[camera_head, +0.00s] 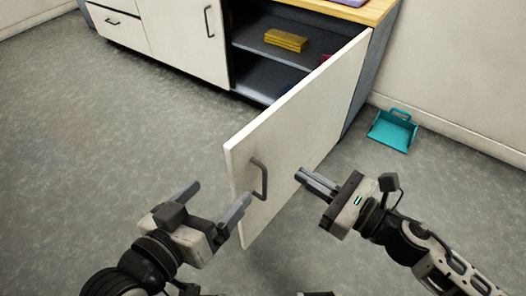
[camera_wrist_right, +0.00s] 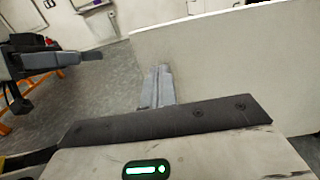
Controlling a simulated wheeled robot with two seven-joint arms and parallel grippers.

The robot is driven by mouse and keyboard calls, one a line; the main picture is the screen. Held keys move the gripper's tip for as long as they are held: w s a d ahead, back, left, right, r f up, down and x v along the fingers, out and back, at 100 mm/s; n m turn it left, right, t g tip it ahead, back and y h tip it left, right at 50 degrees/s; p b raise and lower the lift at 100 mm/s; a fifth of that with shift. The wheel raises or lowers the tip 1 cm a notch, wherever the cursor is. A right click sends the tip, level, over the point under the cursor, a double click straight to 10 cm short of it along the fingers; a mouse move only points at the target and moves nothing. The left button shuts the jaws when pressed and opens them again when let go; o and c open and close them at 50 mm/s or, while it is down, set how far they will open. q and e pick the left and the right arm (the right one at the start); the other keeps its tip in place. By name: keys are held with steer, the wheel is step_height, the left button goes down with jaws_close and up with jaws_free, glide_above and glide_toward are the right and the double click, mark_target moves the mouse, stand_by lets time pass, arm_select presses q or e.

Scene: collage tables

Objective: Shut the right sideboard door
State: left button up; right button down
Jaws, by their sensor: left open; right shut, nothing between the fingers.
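The right sideboard door (camera_head: 292,135) is white and stands wide open, swung out from the sideboard (camera_head: 180,40) towards me. Its dark handle (camera_head: 260,178) is near the free edge, on the face towards my right gripper. My right gripper (camera_head: 301,174) is shut and empty, with its fingertips close to the door's outer face, right of the handle; I cannot tell whether they touch. In the right wrist view the door (camera_wrist_right: 230,65) fills the right side behind the shut fingers (camera_wrist_right: 157,85).
The open compartment shows a dark shelf with a yellow block (camera_head: 286,40) on it. A teal dustpan (camera_head: 393,130) lies on the floor by the wall at right. The grey floor (camera_head: 110,130) left of the door is clear.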

mark_target(251, 142)
steer(key=x, duration=1.1)
steer(key=shift+w+a, duration=0.1)
steer(key=shift+w, duration=0.05)
